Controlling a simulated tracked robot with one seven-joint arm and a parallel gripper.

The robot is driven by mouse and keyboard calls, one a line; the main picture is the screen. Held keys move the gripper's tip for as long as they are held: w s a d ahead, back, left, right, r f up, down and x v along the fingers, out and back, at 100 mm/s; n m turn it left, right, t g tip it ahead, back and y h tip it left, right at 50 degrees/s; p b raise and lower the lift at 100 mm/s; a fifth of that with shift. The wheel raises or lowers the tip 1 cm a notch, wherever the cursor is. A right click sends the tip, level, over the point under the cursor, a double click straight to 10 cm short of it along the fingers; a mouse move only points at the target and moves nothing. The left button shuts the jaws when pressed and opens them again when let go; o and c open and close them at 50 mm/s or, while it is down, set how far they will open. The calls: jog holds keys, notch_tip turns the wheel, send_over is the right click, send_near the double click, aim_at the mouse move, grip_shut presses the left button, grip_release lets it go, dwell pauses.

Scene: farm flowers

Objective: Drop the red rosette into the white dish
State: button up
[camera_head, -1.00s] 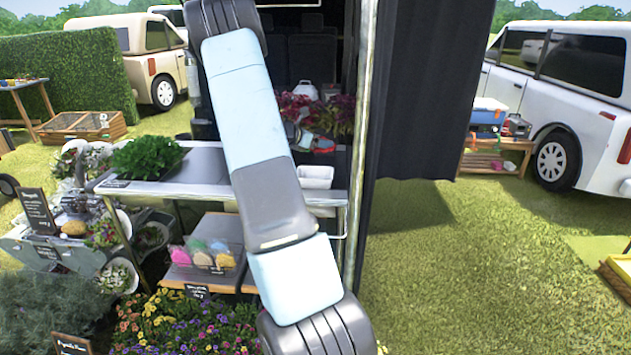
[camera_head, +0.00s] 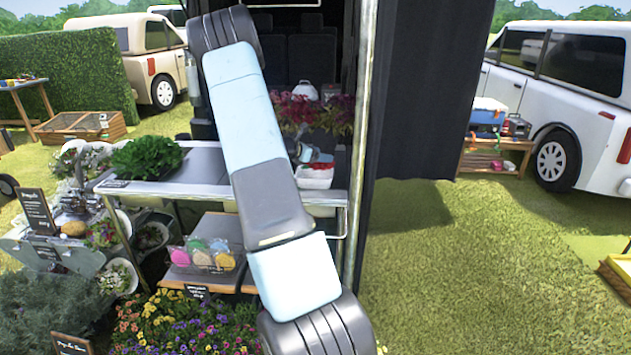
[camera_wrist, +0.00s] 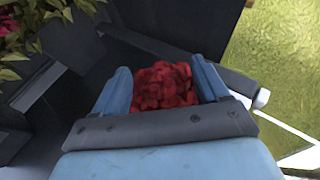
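The red rosette (camera_wrist: 163,86) sits between the two blue fingers of my gripper (camera_wrist: 162,84) in the wrist view, with its sides against them. My gripper looks closed on it. In the head view my gripper (camera_head: 318,156) is just above the white dish (camera_head: 314,183), and the red rosette (camera_head: 320,167) shows at the dish's top. I cannot tell whether the rosette touches the dish. The dish stands at the right end of the grey counter, partly hidden by my arm. In the wrist view the dish is not clearly visible.
Potted red-pink plants (camera_head: 300,112) stand behind the counter (camera_head: 205,165). A green leafy plant (camera_head: 146,157) is at its left. A metal post (camera_head: 361,120) and dark curtain (camera_head: 425,90) rise close to the right. Packs of coloured rosettes (camera_head: 202,256) lie on a lower shelf.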

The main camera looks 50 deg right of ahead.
jog(key=o, duration=0.4)
jog(key=v, duration=1.4)
jog(key=shift+d, duration=0.1)
